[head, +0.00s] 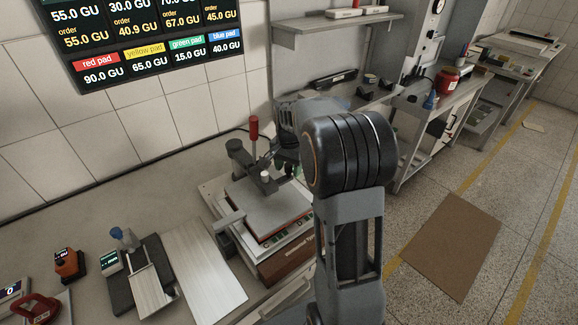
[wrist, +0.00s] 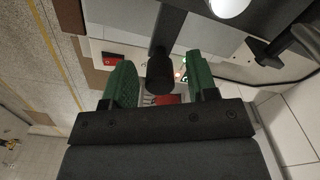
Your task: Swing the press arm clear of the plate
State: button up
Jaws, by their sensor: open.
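The press (head: 238,245) stands on the bench, left of my arm in the head view. Its dark press arm (head: 250,170) reaches over the grey plate (head: 262,212), and a red-handled lever (head: 254,128) rises beside it. In the wrist view a dark bar (wrist: 168,32), apparently part of the press arm, ends in a round dark knob (wrist: 160,76) between my fingers. My gripper (wrist: 160,64) has green fingers, open on either side of the knob, with gaps visible. In the head view my arm mostly hides the gripper; contact cannot be told there.
A pale board (head: 203,265), a dark block with a blue knob (head: 117,233) and an orange device (head: 68,264) lie left of the press. A wall shelf (head: 338,26) hangs behind. Side benches and a brown floor mat (head: 450,245) are at right.

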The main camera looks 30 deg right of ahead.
jog(key=shift+c, duration=0.5)
grip_shut()
